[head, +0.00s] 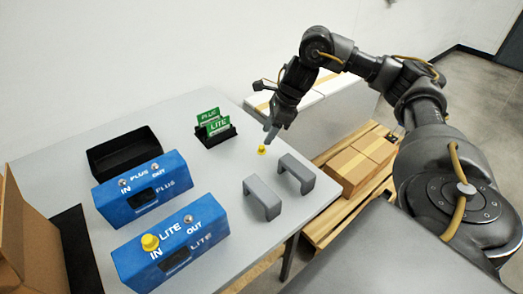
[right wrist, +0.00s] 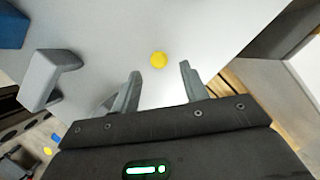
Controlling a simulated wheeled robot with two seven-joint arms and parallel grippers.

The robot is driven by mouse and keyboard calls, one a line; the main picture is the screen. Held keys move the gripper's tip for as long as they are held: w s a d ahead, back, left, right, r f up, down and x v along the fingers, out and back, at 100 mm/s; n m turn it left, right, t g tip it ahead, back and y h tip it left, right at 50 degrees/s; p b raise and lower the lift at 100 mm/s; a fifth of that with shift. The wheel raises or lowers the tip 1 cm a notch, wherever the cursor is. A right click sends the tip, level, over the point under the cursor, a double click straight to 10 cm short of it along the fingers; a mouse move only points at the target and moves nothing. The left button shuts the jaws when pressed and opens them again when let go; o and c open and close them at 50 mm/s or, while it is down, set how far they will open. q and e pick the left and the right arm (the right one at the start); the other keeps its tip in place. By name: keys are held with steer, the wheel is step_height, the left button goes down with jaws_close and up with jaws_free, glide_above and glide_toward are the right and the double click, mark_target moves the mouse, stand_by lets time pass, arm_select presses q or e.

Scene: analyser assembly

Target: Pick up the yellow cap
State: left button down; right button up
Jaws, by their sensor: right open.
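A small yellow cap (head: 262,150) stands on the grey table, between the card holder and the grey brackets. It also shows in the right wrist view (right wrist: 158,60), just beyond the fingertips and roughly between their lines. My right gripper (head: 272,134) points down above and close to this cap; in the right wrist view its fingers (right wrist: 160,70) are apart with nothing between them. Another yellow cap (head: 150,242) sits on the IN port of the blue LITE box (head: 172,242). My left gripper is not in the head view.
A blue PLUS box (head: 143,180), a black tray (head: 124,153) and a black holder (head: 216,138) with green PLUS and LITE cards stand left of the cap. Two grey brackets (head: 262,197) (head: 296,172) stand in front. Cardboard boxes (head: 352,172) lie on a pallet beyond the table's right edge.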

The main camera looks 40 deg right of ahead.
mark_target(262, 146)
steer(key=shift+s+x, duration=0.1)
steer(key=shift+x, duration=1.2)
steer(key=shift+s+x, duration=0.15)
steer(key=shift+x, duration=1.2)
steer(key=shift+c, duration=0.5)
jaws_close()
